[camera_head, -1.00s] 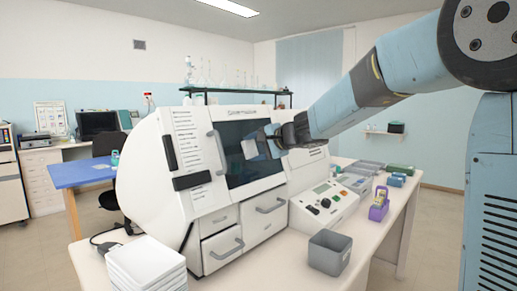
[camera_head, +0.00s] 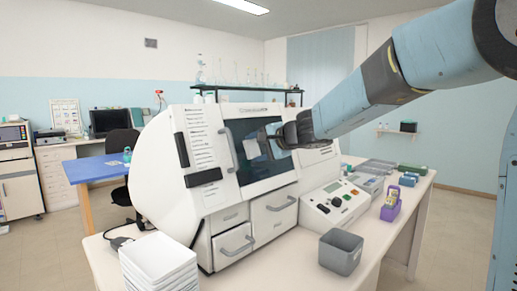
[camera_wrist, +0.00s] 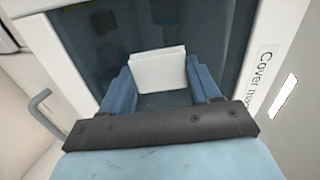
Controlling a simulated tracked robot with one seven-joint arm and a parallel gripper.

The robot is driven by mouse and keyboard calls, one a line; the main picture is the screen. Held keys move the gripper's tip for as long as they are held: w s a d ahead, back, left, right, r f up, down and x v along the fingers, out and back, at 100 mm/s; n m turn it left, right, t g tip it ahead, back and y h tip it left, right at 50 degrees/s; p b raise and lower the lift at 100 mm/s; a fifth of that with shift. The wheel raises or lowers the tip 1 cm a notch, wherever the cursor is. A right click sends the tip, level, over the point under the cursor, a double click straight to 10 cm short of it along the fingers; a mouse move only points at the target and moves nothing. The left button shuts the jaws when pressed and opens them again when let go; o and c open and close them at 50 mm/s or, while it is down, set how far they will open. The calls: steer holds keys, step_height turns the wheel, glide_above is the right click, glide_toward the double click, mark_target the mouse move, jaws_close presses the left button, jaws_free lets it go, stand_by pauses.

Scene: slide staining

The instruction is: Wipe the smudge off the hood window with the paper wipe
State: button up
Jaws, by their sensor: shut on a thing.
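The white paper wipe (camera_head: 252,149) is held in my gripper (camera_head: 266,141) in front of the hood window (camera_head: 272,177). In the wrist view the folded wipe (camera_wrist: 158,71) stands between the two blue fingers of my gripper (camera_wrist: 160,78), with the dark window glass (camera_wrist: 108,55) behind it. I cannot tell whether the wipe touches the glass. I cannot make out the smudge for certain.
The window sits in a white machine (camera_head: 165,165) with a handle left of the glass and drawers below. A grey bin (camera_head: 341,251), a control box (camera_head: 335,204) and a purple rack (camera_head: 390,207) stand to the right. White stacked trays (camera_head: 158,262) stand front left.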

steer(key=shift+v, duration=2.95)
steer(key=v, duration=0.3)
